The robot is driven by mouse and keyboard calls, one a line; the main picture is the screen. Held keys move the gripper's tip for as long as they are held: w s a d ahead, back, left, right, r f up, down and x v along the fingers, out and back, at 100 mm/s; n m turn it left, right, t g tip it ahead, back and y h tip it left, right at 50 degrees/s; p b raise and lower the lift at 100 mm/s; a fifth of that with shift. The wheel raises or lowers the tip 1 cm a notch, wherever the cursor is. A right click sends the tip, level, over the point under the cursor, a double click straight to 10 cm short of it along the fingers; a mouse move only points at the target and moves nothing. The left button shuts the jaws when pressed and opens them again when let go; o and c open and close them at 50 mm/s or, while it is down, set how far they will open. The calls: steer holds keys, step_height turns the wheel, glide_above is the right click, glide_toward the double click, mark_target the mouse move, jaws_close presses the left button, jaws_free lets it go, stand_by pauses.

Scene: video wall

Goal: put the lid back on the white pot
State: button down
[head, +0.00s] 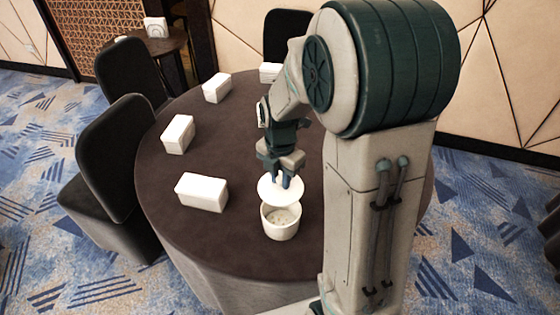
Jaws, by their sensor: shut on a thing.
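The white pot (280,229) stands upright and uncovered on the round table, near its front edge. Its inside shows pale with small specks. The round white lid (268,194) is held above the pot's back rim, a little toward the back left. My gripper (281,181) points down and is shut on the lid near its middle. The lid looks apart from the pot, though it overlaps the far rim in this view. The knob of the lid is hidden by the fingers.
The dark round table (240,242) also bears several white boxes, including a near one (203,193) left of the pot and one further back (178,134). Black chairs (115,150) stand at the left. The table around the pot's left front is clear.

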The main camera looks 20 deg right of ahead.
steer(key=shift+s+a+f, duration=0.15)
steer(key=shift+s+f, duration=0.05)
steer(key=shift+s, duration=0.5)
step_height(320, 180, down, 6)
steer(key=b, duration=0.5)
steer(key=shift+f, duration=0.2)
stand_by(1.6)
steer(key=c, duration=0.7)
jaws_free()
steer(key=shift+o, duration=0.2)
steer(key=shift+r+p, duration=2.6)
steer(key=shift+r, duration=0.95)
